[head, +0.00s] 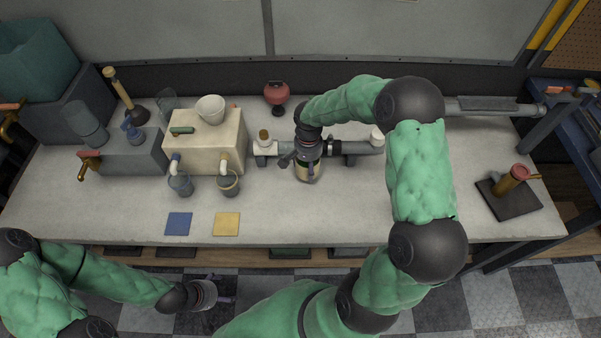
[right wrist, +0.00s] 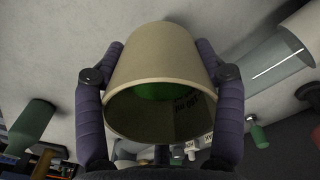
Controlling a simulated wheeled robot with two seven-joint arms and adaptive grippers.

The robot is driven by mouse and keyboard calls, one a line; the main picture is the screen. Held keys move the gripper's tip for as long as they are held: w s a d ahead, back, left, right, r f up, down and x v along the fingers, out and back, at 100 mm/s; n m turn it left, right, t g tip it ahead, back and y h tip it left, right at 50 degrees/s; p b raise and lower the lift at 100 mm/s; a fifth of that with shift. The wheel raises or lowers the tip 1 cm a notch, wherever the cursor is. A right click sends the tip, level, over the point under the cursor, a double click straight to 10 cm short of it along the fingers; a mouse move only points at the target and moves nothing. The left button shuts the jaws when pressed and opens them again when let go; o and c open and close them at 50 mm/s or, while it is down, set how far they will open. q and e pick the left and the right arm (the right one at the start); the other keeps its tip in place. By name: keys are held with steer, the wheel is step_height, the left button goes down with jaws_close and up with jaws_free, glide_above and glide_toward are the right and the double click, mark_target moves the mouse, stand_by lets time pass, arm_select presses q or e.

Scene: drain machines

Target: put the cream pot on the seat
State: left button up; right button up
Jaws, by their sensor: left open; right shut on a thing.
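My right gripper (head: 307,152) is over the middle of the bench and shut on the cream pot (head: 308,172). In the right wrist view the cream pot (right wrist: 160,65) fills the centre, between the two dark purple fingers. Its wide round mouth faces the camera, with green inside and dark lettering. In the head view the gripper hides most of the pot; whether it touches the bench is unclear. The pot is at a grey pipe fitting (head: 358,148). I cannot tell which thing is the seat. My left gripper (head: 222,290) is open and empty, in front of the bench.
A cream box machine (head: 232,148) bears a white bowl (head: 210,109); cups (head: 228,183) stand under its spouts. A grey machine (head: 132,155) is left. Blue (head: 178,223) and yellow (head: 226,223) squares lie in front. The bench's right half is mostly clear, up to a black plate (head: 508,200).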

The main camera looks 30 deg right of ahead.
steer(key=shift+w+a+f+b, duration=0.25)
steer(key=shift+w+f, duration=0.35)
steer(key=shift+f, duration=0.15)
steer(key=shift+w+a+f+b, duration=0.15)
steer(key=shift+w+f+b, duration=0.05)
steer(key=shift+w+f, duration=0.5)
steer(key=shift+w+f+b, duration=0.1)
steer(key=shift+f+b, duration=0.65)
steer(key=shift+f, duration=0.95)
steer(key=shift+f, duration=0.2)
steer(key=o, duration=1.7)
steer(key=shift+c, duration=0.2)
steer(key=shift+r, duration=0.1)
